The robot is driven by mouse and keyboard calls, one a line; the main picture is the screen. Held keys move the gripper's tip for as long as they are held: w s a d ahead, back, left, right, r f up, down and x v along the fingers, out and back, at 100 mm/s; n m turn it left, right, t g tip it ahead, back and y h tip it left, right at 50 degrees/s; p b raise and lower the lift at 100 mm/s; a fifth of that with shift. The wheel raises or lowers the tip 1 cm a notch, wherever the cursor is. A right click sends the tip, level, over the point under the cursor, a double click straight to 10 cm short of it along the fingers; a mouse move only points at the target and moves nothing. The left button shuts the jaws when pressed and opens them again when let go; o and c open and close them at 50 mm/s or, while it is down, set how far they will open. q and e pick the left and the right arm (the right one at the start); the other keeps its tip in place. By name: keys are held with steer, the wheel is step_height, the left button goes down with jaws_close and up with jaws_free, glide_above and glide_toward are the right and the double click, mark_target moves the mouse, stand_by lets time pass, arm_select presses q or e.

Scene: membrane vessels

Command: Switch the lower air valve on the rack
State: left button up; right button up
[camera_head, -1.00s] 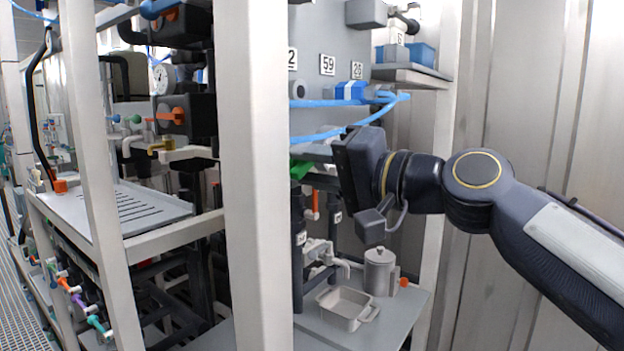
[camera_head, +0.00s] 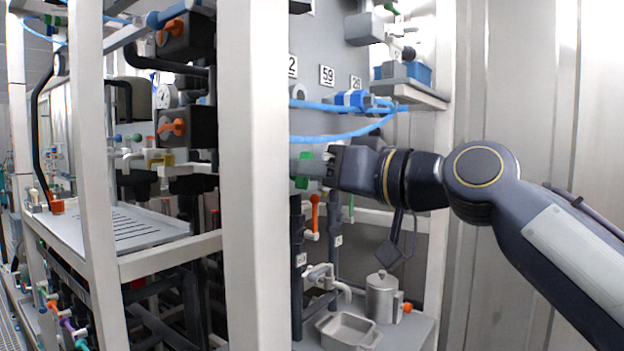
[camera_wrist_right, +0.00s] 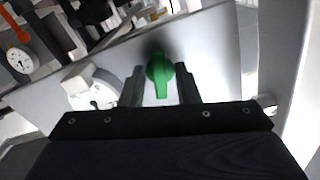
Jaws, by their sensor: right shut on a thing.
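A green valve handle (camera_head: 301,182) shows beside the white rack post (camera_head: 255,200), partly hidden by my right gripper (camera_head: 318,168). In the right wrist view the green handle (camera_wrist_right: 160,74) lies between the two dark fingers of my right gripper (camera_wrist_right: 161,86). The fingers are shut on it. The handle's narrow end points down in that view, toward the gripper's palm. A valve with an orange handle (camera_head: 315,210) hangs on the pipework lower down, clear of the gripper. My left gripper is out of view.
A blue hose (camera_head: 340,137) loops just above my right gripper. A grey lidded pot (camera_head: 382,298) and a square tray (camera_head: 346,331) stand on the shelf below.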

steer(key=shift+f+n, duration=0.1)
steer(key=shift+n, duration=0.4)
steer(key=o, duration=1)
steer(key=b+v, duration=0.2)
steer(key=v, duration=0.5)
steer(key=shift+s+d, duration=0.25)
steer(key=shift+d, duration=0.05)
